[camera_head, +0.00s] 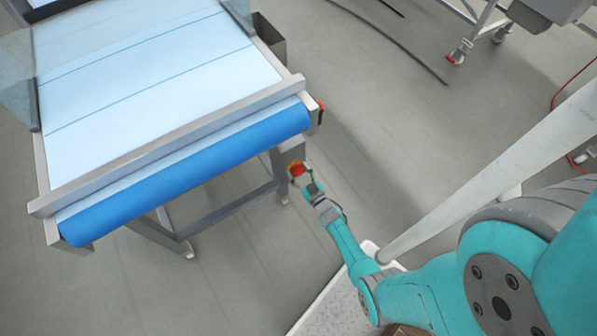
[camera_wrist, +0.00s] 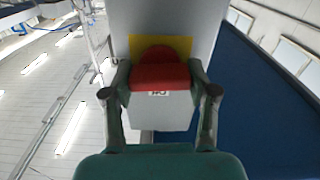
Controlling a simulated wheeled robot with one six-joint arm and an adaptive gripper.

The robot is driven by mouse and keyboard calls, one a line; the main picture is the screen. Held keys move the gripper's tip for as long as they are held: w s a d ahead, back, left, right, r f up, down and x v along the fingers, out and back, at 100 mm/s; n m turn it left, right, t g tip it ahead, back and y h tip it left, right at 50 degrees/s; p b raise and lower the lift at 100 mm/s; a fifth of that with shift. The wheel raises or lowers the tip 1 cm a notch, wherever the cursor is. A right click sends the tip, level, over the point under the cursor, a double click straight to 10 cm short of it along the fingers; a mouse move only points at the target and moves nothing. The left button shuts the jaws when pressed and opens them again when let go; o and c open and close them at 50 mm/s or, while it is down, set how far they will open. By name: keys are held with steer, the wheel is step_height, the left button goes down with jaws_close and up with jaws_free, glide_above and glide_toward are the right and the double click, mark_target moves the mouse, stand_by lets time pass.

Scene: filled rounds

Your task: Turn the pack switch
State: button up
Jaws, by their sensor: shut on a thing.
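The pack switch is a red knob on a yellow plate, on a grey box at the conveyor's near right corner. In the head view the red knob (camera_head: 297,168) shows small at the end of my arm. In the wrist view the red knob (camera_wrist: 160,77) fills the space between my fingers, with the yellow plate (camera_wrist: 135,45) behind it. The knob's bar lies crosswise in that view. A small label, too blurred to read, is below it on the grey box (camera_wrist: 178,118). My gripper (camera_wrist: 160,82) is shut on the knob, one finger at each end.
The conveyor (camera_head: 160,70) has a white belt and a blue front roller (camera_head: 190,170). Another red button (camera_head: 320,108) is at its right corner. A grey bin (camera_head: 270,40) is beside the conveyor. A wheeled frame (camera_head: 465,45) stands at upper right; a dark cable (camera_head: 400,48) lies on open floor.

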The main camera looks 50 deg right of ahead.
steer(key=shift+m, duration=0.5)
steer(key=o, duration=1.2)
steer(key=shift+c, duration=0.2)
steer(key=shift+s, duration=0.1)
steer(key=v, duration=1.2)
